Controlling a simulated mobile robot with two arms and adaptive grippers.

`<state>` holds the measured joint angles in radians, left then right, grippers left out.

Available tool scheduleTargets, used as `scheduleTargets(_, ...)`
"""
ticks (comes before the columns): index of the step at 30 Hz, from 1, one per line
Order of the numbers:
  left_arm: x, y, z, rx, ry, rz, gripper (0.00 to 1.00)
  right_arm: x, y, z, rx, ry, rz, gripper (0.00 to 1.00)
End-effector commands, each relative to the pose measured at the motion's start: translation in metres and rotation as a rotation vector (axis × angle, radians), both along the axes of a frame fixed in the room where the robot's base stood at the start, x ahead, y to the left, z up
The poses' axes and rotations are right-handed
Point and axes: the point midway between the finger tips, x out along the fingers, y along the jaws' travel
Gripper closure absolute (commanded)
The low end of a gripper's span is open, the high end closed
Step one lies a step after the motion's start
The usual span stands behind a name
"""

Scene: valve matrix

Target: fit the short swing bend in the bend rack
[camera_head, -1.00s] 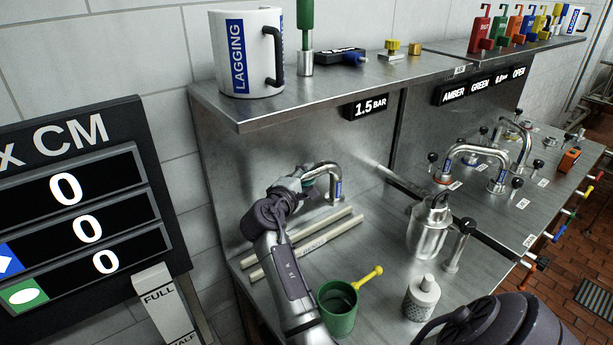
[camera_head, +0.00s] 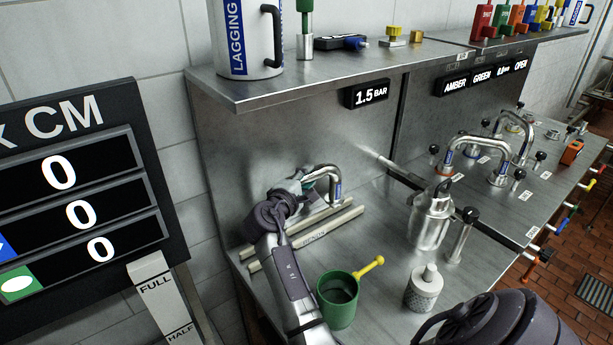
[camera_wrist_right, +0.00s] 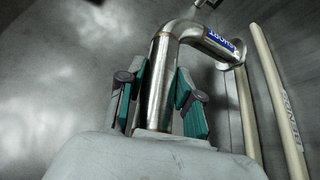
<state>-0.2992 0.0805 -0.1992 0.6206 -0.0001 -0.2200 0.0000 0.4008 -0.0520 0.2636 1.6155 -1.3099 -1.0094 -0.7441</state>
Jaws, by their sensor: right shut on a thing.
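The short swing bend (camera_head: 322,170) is a shiny steel hooked pipe with a blue label reading SHORT in the right wrist view (camera_wrist_right: 185,30). My right gripper (camera_head: 300,181) is shut on one leg of it; its teal fingers (camera_wrist_right: 160,85) lie on both sides of the pipe. The other leg points down over the bend rack (camera_head: 315,236), two cream rails marked BENDS. In the wrist view its flanged end is beside the nearer rail (camera_wrist_right: 266,90); I cannot tell if they touch. My left gripper is not in view.
A steel jug (camera_head: 430,222) and a perforated canister (camera_head: 422,290) stand to the right. A shelf (camera_head: 300,88) overhangs behind. The counter between rack and jug is clear.

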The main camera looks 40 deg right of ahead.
Motion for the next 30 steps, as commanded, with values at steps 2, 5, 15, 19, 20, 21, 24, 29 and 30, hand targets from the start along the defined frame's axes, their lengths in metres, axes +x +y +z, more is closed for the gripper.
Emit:
scheduleTargets(2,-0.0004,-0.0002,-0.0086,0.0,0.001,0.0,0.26,0.0002,-0.0001,-0.0086,-0.004,-0.002,0.001,1.0)
scheduleTargets(5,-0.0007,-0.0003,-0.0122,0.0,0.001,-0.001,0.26,0.0002,-0.0002,-0.0137,-0.004,-0.002,0.001,1.0)
scheduleTargets(15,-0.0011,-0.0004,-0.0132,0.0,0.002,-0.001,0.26,0.0002,-0.0002,-0.0156,-0.003,-0.002,0.001,1.0)
scheduleTargets(19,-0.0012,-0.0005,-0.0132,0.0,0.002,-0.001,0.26,0.0002,-0.0002,-0.0156,-0.003,-0.002,0.001,1.0)
scheduleTargets(20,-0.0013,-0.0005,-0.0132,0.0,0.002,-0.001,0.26,0.0002,-0.0002,-0.0156,-0.003,-0.002,0.001,1.0)
scheduleTargets(21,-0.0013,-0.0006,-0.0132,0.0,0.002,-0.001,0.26,0.0002,-0.0002,-0.0156,-0.003,-0.002,0.001,1.0)
scheduleTargets(24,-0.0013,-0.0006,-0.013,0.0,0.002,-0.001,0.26,0.0002,-0.0003,-0.0153,-0.003,-0.002,0.001,1.0)
scheduleTargets(29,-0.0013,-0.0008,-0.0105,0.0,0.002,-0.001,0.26,-0.0003,0.0001,-0.0148,-0.003,-0.002,0.001,1.0)
scheduleTargets(30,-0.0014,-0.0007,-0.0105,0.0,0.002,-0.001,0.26,-0.0003,0.0002,-0.015,-0.003,-0.002,0.001,1.0)
